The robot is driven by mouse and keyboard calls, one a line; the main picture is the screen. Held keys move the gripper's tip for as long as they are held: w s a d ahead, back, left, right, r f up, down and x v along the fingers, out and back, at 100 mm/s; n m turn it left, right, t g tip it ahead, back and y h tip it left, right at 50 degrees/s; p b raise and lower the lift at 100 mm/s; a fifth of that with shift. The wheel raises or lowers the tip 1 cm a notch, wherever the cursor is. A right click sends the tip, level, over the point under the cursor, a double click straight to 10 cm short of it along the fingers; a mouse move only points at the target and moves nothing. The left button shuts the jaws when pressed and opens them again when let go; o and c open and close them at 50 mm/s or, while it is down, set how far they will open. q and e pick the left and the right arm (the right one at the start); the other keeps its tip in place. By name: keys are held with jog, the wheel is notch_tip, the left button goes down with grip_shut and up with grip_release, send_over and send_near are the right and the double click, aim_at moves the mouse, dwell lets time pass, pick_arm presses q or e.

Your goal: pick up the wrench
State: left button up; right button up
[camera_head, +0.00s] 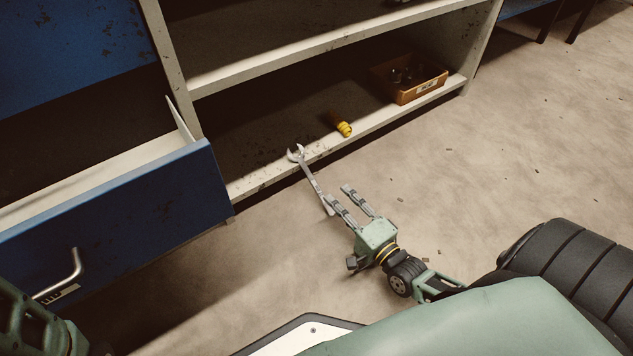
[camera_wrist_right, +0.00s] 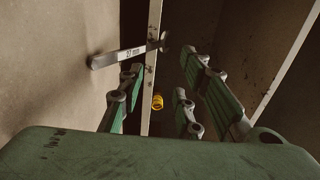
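The wrench (camera_head: 314,183) is a slim grey metal tool. Its open jaw lies at the front edge of the bottom shelf, and its handle sticks out over the floor side. It also shows in the right wrist view (camera_wrist_right: 124,54), with dark marking on the handle, beyond and left of the fingers. My right gripper (camera_head: 338,193) is open and empty, with its fingertips close to the wrench's handle end. In the right wrist view, the gap between its fingers (camera_wrist_right: 162,82) holds nothing. Whether a finger touches the wrench, I cannot tell. My left gripper is out of view.
A yellow item (camera_head: 344,129) lies on the bottom shelf (camera_head: 262,184), right of the wrench. An orange-brown bin (camera_head: 420,92) with dark parts stands further right. An open blue drawer (camera_head: 125,218) juts out at left. The floor (camera_head: 520,140) at right is mostly clear.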

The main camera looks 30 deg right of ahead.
jog(key=b, duration=0.2)
send_over(322, 195)
grip_shut()
dwell(0.8)
dwell(1.4)
notch_tip(322, 195, up, 3)
jog(key=p, duration=0.2)
jog(key=shift+p, duration=0.3)
jog(key=shift+f, duration=0.2)
jog(key=shift+f, duration=0.1)
grip_release()
